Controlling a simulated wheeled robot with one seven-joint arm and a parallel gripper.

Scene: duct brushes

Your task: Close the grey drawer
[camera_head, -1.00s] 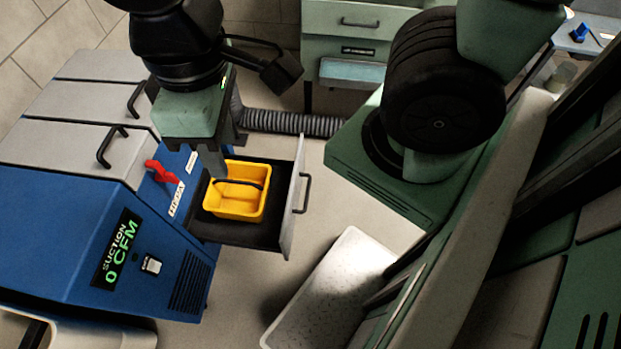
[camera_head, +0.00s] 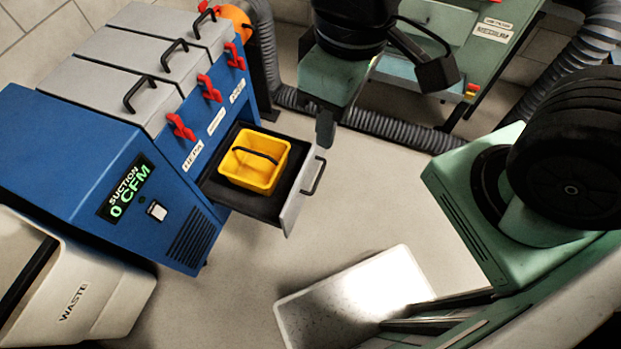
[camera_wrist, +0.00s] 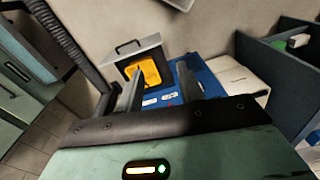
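The grey drawer (camera_head: 297,205) is pulled out of the blue suction unit (camera_head: 75,155), with a black handle (camera_head: 314,176) on its front. A yellow bin (camera_head: 254,165) with a black handle sits inside it. In the wrist view the drawer front (camera_wrist: 135,54) and yellow bin (camera_wrist: 145,72) show beyond the fingers. My gripper (camera_head: 325,132) is near the far top corner of the drawer front in the head view; I cannot tell whether it touches. In the wrist view my gripper (camera_wrist: 160,88) has its two fingers apart with nothing held between them.
Red latches (camera_head: 182,127) and grey lids with handles line the suction unit. A ribbed hose (camera_head: 385,124) runs along the floor behind. A white waste bin (camera_head: 85,295) stands at lower left. The floor (camera_head: 370,205) in front of the drawer is clear.

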